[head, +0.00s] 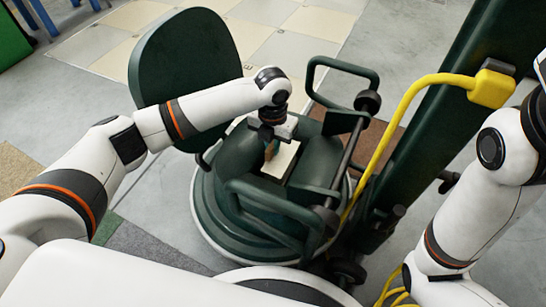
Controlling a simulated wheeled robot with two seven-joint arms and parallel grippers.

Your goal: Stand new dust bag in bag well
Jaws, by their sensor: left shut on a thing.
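The dark green floor machine (215,215) stands in the middle of the head view. A pale, flat-topped piece that looks like the dust bag (283,162) is at the top of its housing, in or over a dark opening that appears to be the bag well (296,172). My left gripper (270,146) points down at this piece and is shut on it, at its left side. The fingertips are small and partly hidden, and how deep the bag sits cannot be told. My right arm enters at the right; its gripper is out of view.
A raised green lid or panel (186,60) stands behind my left forearm. Green tube handles (340,66) and a dark bar flank the opening on the right. A yellow cable (395,125) arches beside the thick green column (440,110). Pale floor tiles (290,45) lie clear behind.

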